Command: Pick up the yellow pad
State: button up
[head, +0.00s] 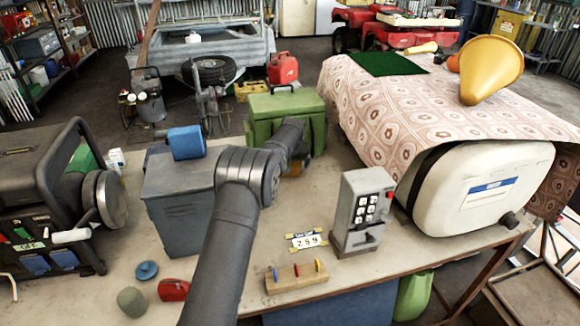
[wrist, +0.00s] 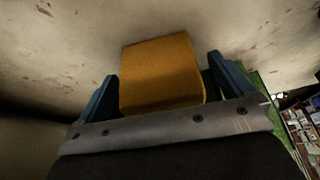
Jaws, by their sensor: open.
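The yellow pad (wrist: 161,72) shows in the wrist view as a thick, block-like piece against a pale, stained surface. My gripper (wrist: 166,80) is open, with one blue finger on each side of the pad. A gap shows between the pad and the left finger, and the right finger is close to the pad's side. Whether either finger touches it I cannot tell. In the head view my arm reaches past the blue-grey cabinet toward the green box, and the pad and fingertips cannot be made out clearly there.
The blue-grey cabinet (head: 180,205) with a blue item (head: 186,142) on top stands left of my arm. The green box (head: 285,110) is behind. Bare bench (head: 400,252) shows at front right.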

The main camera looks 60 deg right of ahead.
jog(key=shift+w+d+f, duration=0.15)
jog(key=shift+d+f, duration=0.05)
jog(key=shift+f, duration=0.45)
jog(key=shift+c, duration=0.5)
jog(key=c, duration=0.9)
jog(key=shift+r, duration=0.1)
jog(key=shift+c, duration=0.2)
